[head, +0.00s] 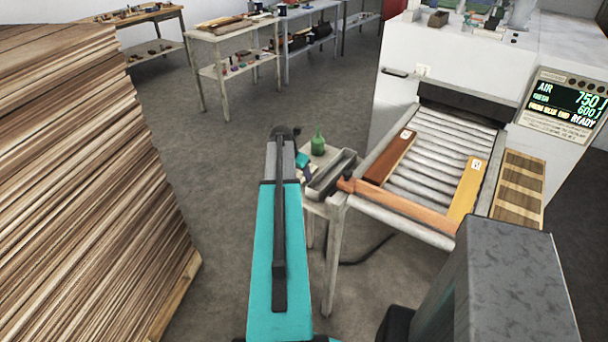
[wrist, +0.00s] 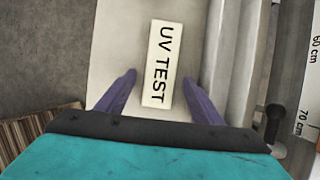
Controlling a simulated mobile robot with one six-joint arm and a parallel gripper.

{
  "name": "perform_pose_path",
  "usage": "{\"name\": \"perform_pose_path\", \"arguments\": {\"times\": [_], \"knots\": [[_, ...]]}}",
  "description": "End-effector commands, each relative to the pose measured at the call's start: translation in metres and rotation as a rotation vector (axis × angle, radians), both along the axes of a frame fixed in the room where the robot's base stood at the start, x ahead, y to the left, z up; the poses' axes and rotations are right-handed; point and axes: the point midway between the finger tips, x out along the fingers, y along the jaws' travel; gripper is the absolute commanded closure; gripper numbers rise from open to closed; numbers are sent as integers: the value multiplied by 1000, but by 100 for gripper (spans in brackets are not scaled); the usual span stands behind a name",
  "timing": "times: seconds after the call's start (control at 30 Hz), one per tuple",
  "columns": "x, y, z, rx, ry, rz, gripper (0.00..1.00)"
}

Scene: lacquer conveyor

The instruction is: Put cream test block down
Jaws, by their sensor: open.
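The cream test block (wrist: 158,65), printed "UV TEST", shows in the wrist view. It lies flat on a pale tabletop (wrist: 115,45), slightly tilted in the picture. My gripper (wrist: 159,77) is open, with its two purple fingers on either side of the block's lower part and a visible gap on each side. In the head view my teal arm reaches out to the small side table (head: 315,208), and the arm end hides the block and the fingers there.
A grey trough (head: 332,173) and a green bottle (head: 318,143) stand near my arm. To the right is a roller conveyor (head: 428,150) carrying a brown board (head: 392,158) and a yellow board (head: 467,188). A tall wood stack (head: 85,170) stands left. A ruler (wrist: 308,75) shows in the wrist view.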

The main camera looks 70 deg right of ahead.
Motion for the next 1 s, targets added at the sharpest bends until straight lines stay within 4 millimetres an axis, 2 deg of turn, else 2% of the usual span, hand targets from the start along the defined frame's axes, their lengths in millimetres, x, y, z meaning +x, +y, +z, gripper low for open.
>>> {"name": "perform_pose_path", "arguments": {"times": [0.53,0.57,0.8,0.87,1.0], "knots": [[0,0,0,-1,0,0,39],[0,0,0,0,0,0,42],[0,0,0,-1,0,0,83],[0,0,0,-1,0,0,87],[0,0,0,-1,0,0,87]]}}
